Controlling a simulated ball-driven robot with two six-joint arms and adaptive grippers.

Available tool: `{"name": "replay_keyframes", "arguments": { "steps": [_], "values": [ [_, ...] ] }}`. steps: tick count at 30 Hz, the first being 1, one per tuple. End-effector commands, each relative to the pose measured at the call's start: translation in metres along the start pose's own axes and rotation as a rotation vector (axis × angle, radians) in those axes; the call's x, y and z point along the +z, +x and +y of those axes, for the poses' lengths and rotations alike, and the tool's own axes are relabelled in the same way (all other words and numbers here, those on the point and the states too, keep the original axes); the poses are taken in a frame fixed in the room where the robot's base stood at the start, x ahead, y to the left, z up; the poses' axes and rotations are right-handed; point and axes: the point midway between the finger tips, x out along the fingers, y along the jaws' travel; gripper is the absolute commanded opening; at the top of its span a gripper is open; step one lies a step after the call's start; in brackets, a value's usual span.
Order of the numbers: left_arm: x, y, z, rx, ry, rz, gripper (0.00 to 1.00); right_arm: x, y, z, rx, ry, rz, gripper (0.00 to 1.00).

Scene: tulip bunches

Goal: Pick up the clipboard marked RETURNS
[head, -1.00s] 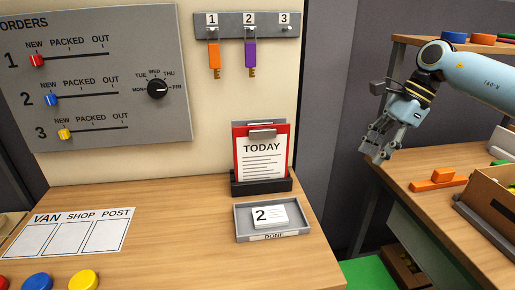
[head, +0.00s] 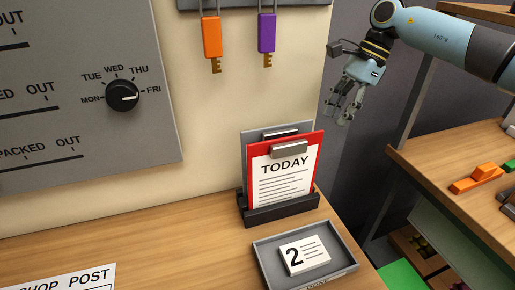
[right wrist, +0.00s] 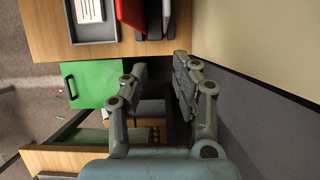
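A red clipboard (head: 284,175) marked TODAY stands upright in a dark holder (head: 282,212) on the wooden bench. A grey clipboard (head: 250,150) stands behind it, mostly hidden, and any marking on it cannot be seen. No word RETURNS is readable. My right gripper (head: 343,112) is empty, to the right of the clipboards and a little higher in the head view, apart from them. In the right wrist view its fingers (right wrist: 160,75) are spread, with the red clipboard (right wrist: 130,12) beyond them at the top. My left gripper is not in view.
A grey tray (head: 262,256) with cards marked 2 sits in front of the holder. An orange key (head: 211,38) and a purple key (head: 267,33) hang on the wall behind. Another bench (head: 480,205) stands at the right, with a gap between the benches.

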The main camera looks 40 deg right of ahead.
Motion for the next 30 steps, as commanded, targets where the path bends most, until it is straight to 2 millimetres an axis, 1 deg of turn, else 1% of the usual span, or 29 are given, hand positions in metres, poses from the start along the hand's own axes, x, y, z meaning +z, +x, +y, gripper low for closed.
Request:
{"name": "replay_keyframes", "arguments": {
  "steps": [2,4,9,13,17,20,22,24,26,28,30],
  "values": [
    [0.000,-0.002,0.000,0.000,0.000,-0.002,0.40,0.005,0.002,0.000,0.002,-0.001,-0.003,0.28],
    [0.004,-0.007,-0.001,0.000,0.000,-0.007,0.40,0.014,0.004,0.000,0.001,-0.003,-0.004,0.28],
    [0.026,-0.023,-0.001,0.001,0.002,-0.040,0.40,0.046,0.015,0.000,0.001,-0.003,-0.006,0.28],
    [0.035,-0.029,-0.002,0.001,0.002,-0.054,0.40,0.061,0.022,0.000,0.000,-0.001,-0.003,0.28],
    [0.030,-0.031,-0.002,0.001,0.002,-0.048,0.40,0.068,0.027,0.000,0.001,-0.001,-0.001,0.28],
    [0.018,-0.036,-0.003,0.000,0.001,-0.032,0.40,0.081,0.031,0.000,0.001,-0.001,-0.004,0.28],
    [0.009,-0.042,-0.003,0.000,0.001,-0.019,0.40,0.095,0.035,0.000,0.001,-0.001,-0.006,0.28],
    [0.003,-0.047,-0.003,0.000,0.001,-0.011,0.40,0.106,0.041,0.000,0.001,-0.001,-0.006,0.28],
    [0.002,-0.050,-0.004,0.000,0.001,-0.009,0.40,0.115,0.044,0.000,0.001,-0.001,-0.005,0.28],
    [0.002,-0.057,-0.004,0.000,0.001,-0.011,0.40,0.113,0.050,0.001,0.003,0.002,-0.002,0.28],
    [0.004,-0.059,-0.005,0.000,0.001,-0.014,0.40,0.112,0.055,0.001,0.002,0.002,-0.001,0.28]
  ]
}}
